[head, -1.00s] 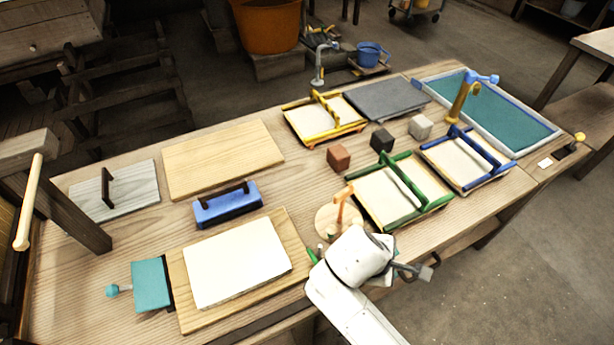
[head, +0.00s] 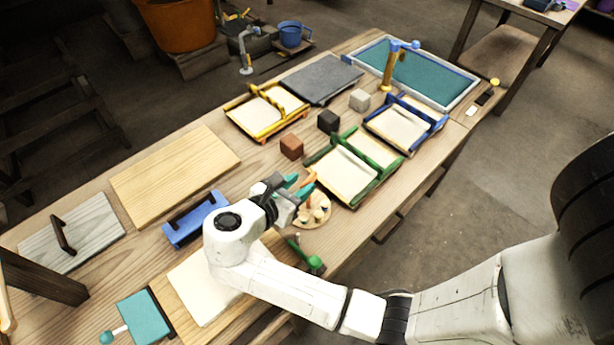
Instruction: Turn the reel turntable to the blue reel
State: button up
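The reel turntable (head: 320,221) is a small round wooden disc near the front edge of the bench, in the middle of the head view. An orange handle (head: 309,179) stands up at its far left side, and small pale and dark pieces sit on the disc. I cannot make out a blue reel among them. My gripper (head: 298,187), with teal fingertips, is at the left of the turntable, right by the orange handle. The wrist and fingers hide the disc's left part. Whether the fingers touch or grip the handle is unclear.
A green-framed mould (head: 352,178) stands close to the right of the turntable. A green-knobbed tool (head: 315,263) lies in front. A blue block with a handle (head: 194,222) and a white slab (head: 196,292) are left, near my arm. A brown cube (head: 291,147) is behind.

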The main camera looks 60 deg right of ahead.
aim_at(306, 181)
jog(key=shift+x, duration=2.15)
grip_shut()
